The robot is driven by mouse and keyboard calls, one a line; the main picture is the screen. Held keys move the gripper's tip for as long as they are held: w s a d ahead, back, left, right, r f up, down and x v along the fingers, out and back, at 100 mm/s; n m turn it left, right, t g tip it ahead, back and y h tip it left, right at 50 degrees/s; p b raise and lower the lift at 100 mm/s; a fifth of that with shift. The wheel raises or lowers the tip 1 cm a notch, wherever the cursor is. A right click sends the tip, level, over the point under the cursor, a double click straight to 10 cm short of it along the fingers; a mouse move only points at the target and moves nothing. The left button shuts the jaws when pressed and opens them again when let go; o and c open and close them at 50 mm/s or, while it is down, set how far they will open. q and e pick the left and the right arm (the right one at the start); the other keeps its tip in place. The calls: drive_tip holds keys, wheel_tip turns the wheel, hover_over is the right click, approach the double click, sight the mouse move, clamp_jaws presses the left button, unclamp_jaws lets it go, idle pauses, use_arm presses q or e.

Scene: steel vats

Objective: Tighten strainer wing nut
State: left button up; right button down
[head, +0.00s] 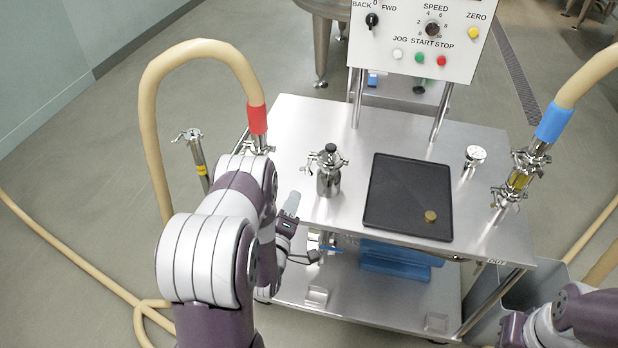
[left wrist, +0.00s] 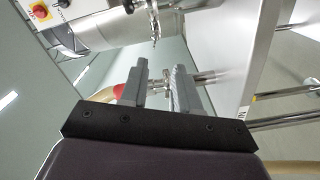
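A small steel canister (head: 328,180) with a black knob and a side clamp stands upright on the cart top; it looks like the strainer, though no label shows it. The clamp's wing nut is too small to make out clearly. My left gripper (head: 290,205) is at the cart's left edge, left of and below the canister in the head view, apart from it. In the left wrist view its two grey fingers (left wrist: 160,85) stand apart. A steel fitting (left wrist: 155,84) shows beyond the gap, near a red-banded hose (left wrist: 121,91). My right gripper is out of view.
On the steel cart (head: 300,120) lie a black tray (head: 395,190) with a brass-coloured piece (head: 430,216) and a gauge (head: 475,156). A control panel (head: 418,40) rises behind. A sight-glass pipe (head: 518,180) stands right; a clamped pipe (head: 197,155) stands left. Hoses cross the floor.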

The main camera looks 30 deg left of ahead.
sight(306, 173)
use_arm(q)
drive_tip(key=x, duration=0.6)
drive_tip(key=d+x, duration=0.1)
drive_tip(key=x, duration=0.3)
drive_tip(key=shift+w+r+p, duration=0.25)
drive_tip(key=shift+p, duration=0.15)
clamp_jaws()
